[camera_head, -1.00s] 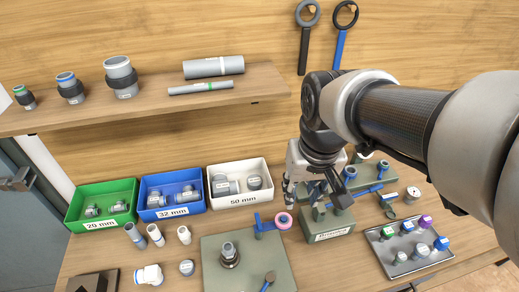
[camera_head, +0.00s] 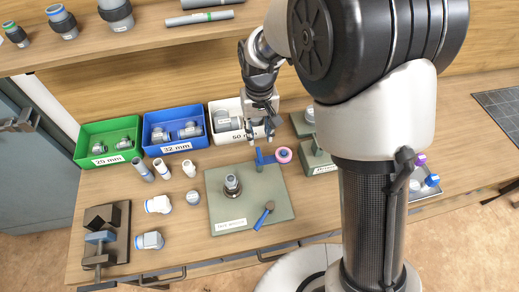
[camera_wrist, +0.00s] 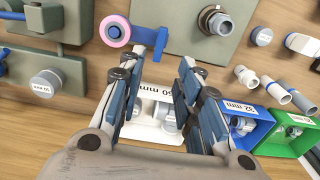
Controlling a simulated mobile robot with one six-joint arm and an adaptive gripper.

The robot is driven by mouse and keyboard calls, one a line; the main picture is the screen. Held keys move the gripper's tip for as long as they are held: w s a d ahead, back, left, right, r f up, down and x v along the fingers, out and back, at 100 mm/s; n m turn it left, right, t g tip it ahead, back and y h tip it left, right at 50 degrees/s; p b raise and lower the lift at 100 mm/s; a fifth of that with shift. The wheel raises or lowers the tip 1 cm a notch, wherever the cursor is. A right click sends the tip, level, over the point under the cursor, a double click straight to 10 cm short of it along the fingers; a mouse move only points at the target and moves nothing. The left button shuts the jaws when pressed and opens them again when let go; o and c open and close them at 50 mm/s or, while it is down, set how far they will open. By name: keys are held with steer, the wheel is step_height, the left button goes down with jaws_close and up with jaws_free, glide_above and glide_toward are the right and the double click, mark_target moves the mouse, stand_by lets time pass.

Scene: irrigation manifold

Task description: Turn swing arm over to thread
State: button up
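The blue swing arm (camera_head: 266,159) is hinged on a post at the back of the grey-green plate (camera_head: 270,190). A pink tape roll (camera_head: 284,155) sits on its free end, pointing right. The threaded fitting (camera_head: 232,185) stands upright on the plate, apart from the roll. My gripper (camera_head: 260,130) is in the air near the white bin, just behind the swing arm. In the wrist view the fingers (camera_wrist: 162,75) are apart with nothing between them. The swing arm (camera_wrist: 144,36), pink roll (camera_wrist: 116,31) and fitting (camera_wrist: 217,20) lie beyond the fingertips.
Green (camera_head: 108,145), blue (camera_head: 174,129) and white (camera_head: 222,120) bins stand along the back. Loose fittings (camera_head: 158,204) lie left of the plate. A blue-handled tool (camera_head: 264,214) lies on the plate. A grey-green block (camera_head: 318,157) stands to the right. A shelf (camera_head: 140,37) overhangs behind.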

mark_target(259, 154)
step_height(259, 154, down, 10)
steer(key=shift+f+b, duration=0.15)
steer(key=shift+b, duration=0.7)
jaws_close()
